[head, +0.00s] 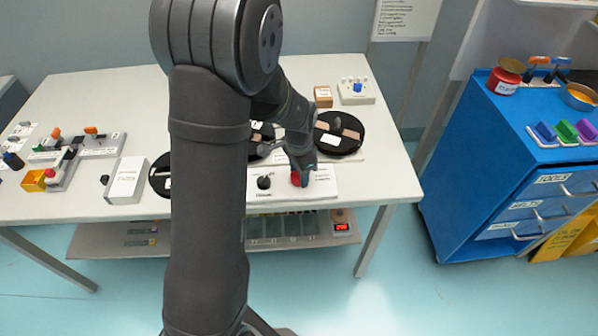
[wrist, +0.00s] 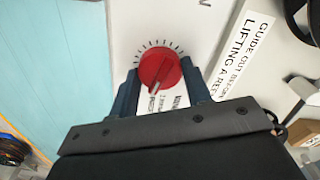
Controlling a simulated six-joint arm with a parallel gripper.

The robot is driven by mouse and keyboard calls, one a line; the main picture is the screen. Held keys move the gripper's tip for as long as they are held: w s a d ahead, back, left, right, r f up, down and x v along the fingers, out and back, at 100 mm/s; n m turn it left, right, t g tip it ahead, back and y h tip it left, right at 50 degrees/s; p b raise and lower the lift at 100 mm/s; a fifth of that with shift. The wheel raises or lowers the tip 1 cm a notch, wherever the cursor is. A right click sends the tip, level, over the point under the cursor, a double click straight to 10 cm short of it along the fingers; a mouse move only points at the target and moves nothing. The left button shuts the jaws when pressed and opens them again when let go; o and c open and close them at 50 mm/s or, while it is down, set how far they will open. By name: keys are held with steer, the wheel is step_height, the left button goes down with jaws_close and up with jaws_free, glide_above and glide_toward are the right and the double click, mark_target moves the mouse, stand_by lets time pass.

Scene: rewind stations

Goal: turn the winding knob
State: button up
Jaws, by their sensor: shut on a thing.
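The red winding knob (wrist: 160,70) sits on a white panel (wrist: 120,20) with tick marks around its far side and a pale pointer line on its face. My gripper (wrist: 162,80) has its two dark fingers on either side of the knob and is shut on it. In the head view my gripper (head: 302,174) comes down over the red knob (head: 296,179) near the front right of the table. Part of the knob is hidden there by the fingers.
A black knob (head: 264,182) stands left of the red one on the same panel. Black reels (head: 341,132) lie behind it. A label strip reading "GUIDE OUT BEFORE LIFTING A REEL" (wrist: 240,50) is beside it. A white box (head: 127,180) stands left; a blue drawer cabinet (head: 500,170) stands right.

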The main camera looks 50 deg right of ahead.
steer(key=o, duration=1)
steer(key=shift+r, duration=0.1)
step_height(320, 180, up, 17)
steer(key=shift+r, duration=0.1)
stand_by(0.7)
step_height(320, 180, down, 18)
steer(key=shift+r, duration=0.25)
steer(key=shift+r, duration=0.15)
stand_by(0.4)
